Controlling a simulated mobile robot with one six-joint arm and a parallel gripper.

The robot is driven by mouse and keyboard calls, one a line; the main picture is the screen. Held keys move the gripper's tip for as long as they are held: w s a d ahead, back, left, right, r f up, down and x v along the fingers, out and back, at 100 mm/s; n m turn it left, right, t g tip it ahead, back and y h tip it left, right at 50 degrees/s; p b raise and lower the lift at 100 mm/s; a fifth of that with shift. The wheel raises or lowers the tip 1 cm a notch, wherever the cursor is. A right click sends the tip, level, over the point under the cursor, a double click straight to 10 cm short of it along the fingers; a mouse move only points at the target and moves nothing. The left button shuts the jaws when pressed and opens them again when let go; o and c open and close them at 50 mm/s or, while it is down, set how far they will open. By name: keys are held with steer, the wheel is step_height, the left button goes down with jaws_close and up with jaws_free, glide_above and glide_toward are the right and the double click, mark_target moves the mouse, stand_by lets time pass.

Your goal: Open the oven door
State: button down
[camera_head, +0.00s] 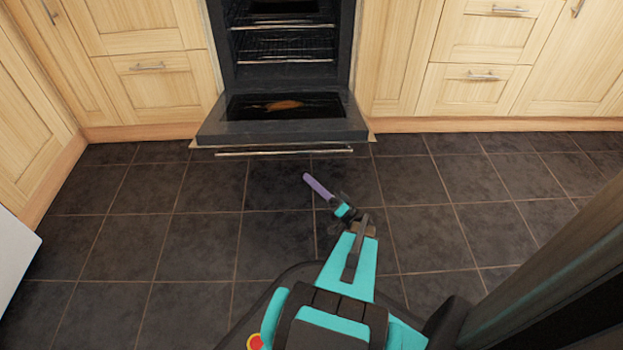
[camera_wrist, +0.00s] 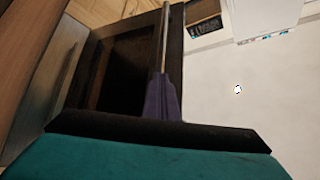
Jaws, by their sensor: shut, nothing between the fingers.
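The oven door (camera_head: 232,131) is folded down, close to level, in front of the oven (camera_head: 282,79), whose inside is exposed with racks showing. Its metal bar handle (camera_head: 284,152) runs along the front edge. In the wrist view the handle (camera_wrist: 165,38) stretches away beyond my fingertips, and the dark door (camera_wrist: 112,75) lies to its left. My gripper (camera_head: 306,178) has purple fingers, is shut and empty, and appears just in front of the handle, over the floor. The fingers also show in the wrist view (camera_wrist: 162,88); whether they touch the handle is unclear.
Light wood cabinets (camera_head: 155,80) and drawers (camera_head: 482,90) flank the oven. Dark floor tiles (camera_head: 207,238) are clear in front and to the left. A white object (camera_head: 12,262) stands at the left edge. A brown-grey panel (camera_head: 560,245) fills the lower right.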

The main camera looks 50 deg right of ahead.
steer(key=w+a+r+n+g+y+p, duration=0.1)
steer(key=w+a+r+g+y+p, duration=0.35)
steer(key=a, duration=0.45)
steer(key=w+a+r+n+g+y+p, duration=0.1)
steer(key=a+r+g+y+p, duration=0.2)
steer(key=a+g+p, duration=0.65)
steer(key=w+a+r+n+g+y+p, duration=0.1)
steer(key=a+r+n+g+y+p, duration=0.2)
steer(key=a+p, duration=1.2)
steer(key=s+a+r+g+h+p, duration=0.2)
steer(key=s+a+r+g+p, duration=0.1)
steer(key=s+a+g+p, duration=0.3)
steer(key=s+a+r+g+h+p, duration=0.3)
steer(key=s+a+r+g+p, duration=0.15)
steer(key=s+a, duration=0.2)
steer(key=s+d+r+n+g+h+p, duration=0.2)
steer(key=s+r+h+p, duration=0.3)
steer(key=r+h+p, duration=0.4)
step_height(320, 180, up, 3)
steer(key=n+p, duration=0.1)
steer(key=p, duration=0.6)
steer(key=shift+s+d+n, duration=0.2)
steer(key=shift+s+n, duration=0.05)
steer(key=shift+n, duration=0.05)
steer(key=shift+r, duration=0.1)
